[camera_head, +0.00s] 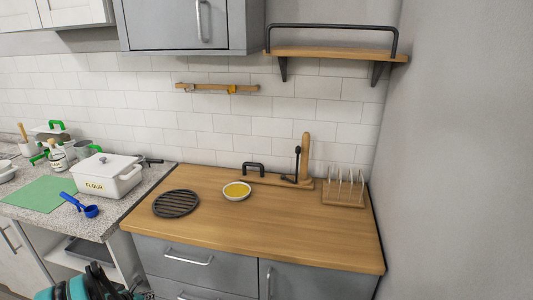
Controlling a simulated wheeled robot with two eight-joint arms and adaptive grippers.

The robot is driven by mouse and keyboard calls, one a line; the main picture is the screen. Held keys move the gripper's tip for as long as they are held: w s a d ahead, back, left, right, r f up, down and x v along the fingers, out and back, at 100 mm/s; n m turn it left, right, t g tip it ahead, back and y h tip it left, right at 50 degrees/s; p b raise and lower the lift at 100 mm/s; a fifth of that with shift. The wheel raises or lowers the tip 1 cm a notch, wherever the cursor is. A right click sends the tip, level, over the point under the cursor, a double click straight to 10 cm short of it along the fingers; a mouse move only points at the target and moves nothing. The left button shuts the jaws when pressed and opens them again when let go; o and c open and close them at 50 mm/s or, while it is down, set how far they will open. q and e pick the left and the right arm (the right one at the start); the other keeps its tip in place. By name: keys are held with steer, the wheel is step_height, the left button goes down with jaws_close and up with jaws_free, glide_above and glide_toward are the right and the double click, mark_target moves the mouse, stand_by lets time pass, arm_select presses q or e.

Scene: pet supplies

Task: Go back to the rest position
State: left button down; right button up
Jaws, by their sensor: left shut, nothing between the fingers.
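My left gripper (92,282), black with teal parts, shows at the bottom left edge, low in front of the counter and partly cut off by the frame. It is shut and holds nothing. It is apart from the things on the counter. My right gripper is out of view. A white bowl (236,191) with yellow contents sits on the wooden counter. A blue scoop (80,205) lies on the speckled counter at left, partly by a green mat (42,194).
A white lidded flour container (107,177) stands on the speckled counter (140,190), with a glass bottle (57,156) behind it. A round black trivet (176,204) and a wooden rack (343,194) sit on the wooden counter (290,230). Its front right is clear.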

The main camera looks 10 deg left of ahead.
arm_select(q)
steer(key=w+d+r+m+g, duration=0.1)
steer(key=w+d+r+m, duration=0.1)
steer(key=d+r+m, duration=0.85)
steer(key=s+d+r+m, duration=0.4)
steer(key=d+r, duration=0.3)
steer(key=r, duration=0.2)
steer(key=s+d+r+m, duration=0.4)
steer(key=d+r+m, duration=0.1)
steer(key=d+r, duration=0.3)
steer(key=s+d+r+m, duration=0.1)
steer(key=s+d+m, duration=0.4)
steer(key=s+m, duration=0.2)
steer(key=s+d+r+m, duration=0.2)
steer(key=s+d+m, duration=0.3)
steer(key=s+m, duration=0.3)
steer(key=s, duration=0.3)
steer(key=shift+d+g+y, duration=0.2)
steer(key=shift+g+y, duration=0.1)
steer(key=shift+y, duration=0.1)
